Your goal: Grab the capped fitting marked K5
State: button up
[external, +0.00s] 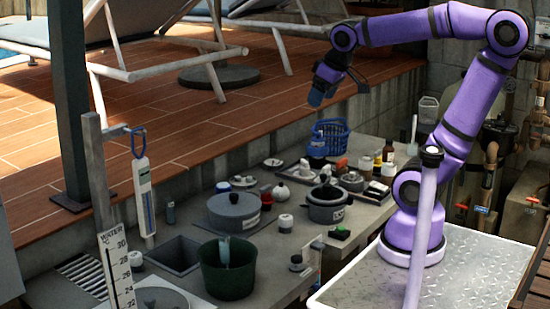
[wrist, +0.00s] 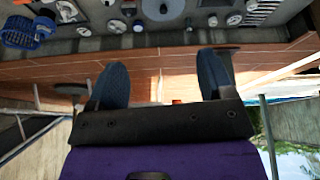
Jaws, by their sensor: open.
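My gripper (external: 317,95) is raised over the back of the counter, well above the objects, with its jaw end pointing down. In the wrist view its two blue-grey fingers (wrist: 161,80) stand wide apart with nothing between them. No K5 mark can be read in either view, so I cannot tell which item is the capped fitting. Small capped pieces on the counter include a grey one with a white top (external: 285,222), a dark one near the front edge (external: 296,262) and one at the back left (external: 223,187).
The counter holds a large lidded grey pot (external: 234,212), a smaller labelled pot (external: 328,207), a green bucket (external: 228,275), a blue basket (external: 330,138) and several bottles and lids. A square sink opening (external: 176,254) lies left. A raised tiled deck (external: 180,115) runs behind.

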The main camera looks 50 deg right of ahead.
jog(key=w+a+f+n+g, duration=0.1)
jog(key=w+a, duration=0.3)
jog(key=w, duration=0.3)
jog(key=w+a+n, duration=0.1)
jog(key=w+a, duration=0.3)
jog(key=w, duration=0.3)
jog(key=n+g+y, duration=0.1)
jog(key=n+g, duration=0.2)
jog(key=n, duration=0.4)
send_over(134, 255)
jog(key=d, duration=0.1)
notch_tip(134, 255, down, 32)
jog(key=shift+r, duration=0.25)
jog(key=f, duration=0.5)
jog(key=shift+w+a+f, duration=0.2)
jog(key=shift+a+f, duration=0.05)
jog(key=shift+a, duration=0.1)
jog(key=shift+a+f, duration=0.2)
jog(key=shift+f, duration=2.45)
jog(key=shift+s, duration=0.1)
jog(key=c, duration=1)
